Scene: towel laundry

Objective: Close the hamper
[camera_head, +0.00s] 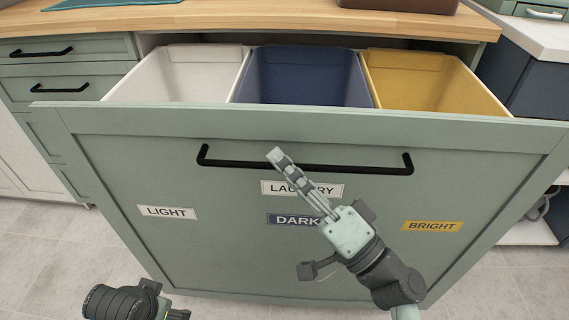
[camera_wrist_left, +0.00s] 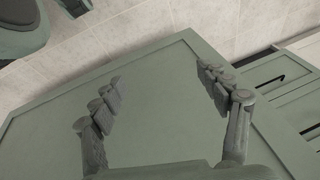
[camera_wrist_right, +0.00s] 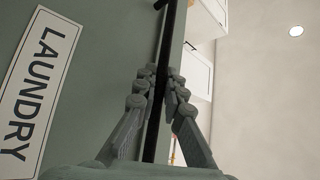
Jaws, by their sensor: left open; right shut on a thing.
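The hamper (camera_head: 110,118) is a green pull-out drawer and stands open in the head view. Its white, blue and yellow bins show behind the front panel. A black bar handle (camera_head: 345,168) runs across the front; it also shows in the right wrist view (camera_wrist_right: 167,40). My right gripper (camera_head: 277,157) is at the handle, left of its middle. In the right wrist view its fingers (camera_wrist_right: 163,90) are closed around the bar. My left gripper (camera_wrist_left: 160,85) is open and empty in front of the green panel. In the head view only part of the left wrist shows, at the bottom left.
A wooden countertop (camera_head: 270,20) lies above the hamper, with a teal cloth (camera_head: 110,4) and a brown container (camera_head: 400,5) on it. Closed green drawers (camera_head: 65,87) stand at the left. The tiled floor (camera_head: 60,250) is clear at the lower left.

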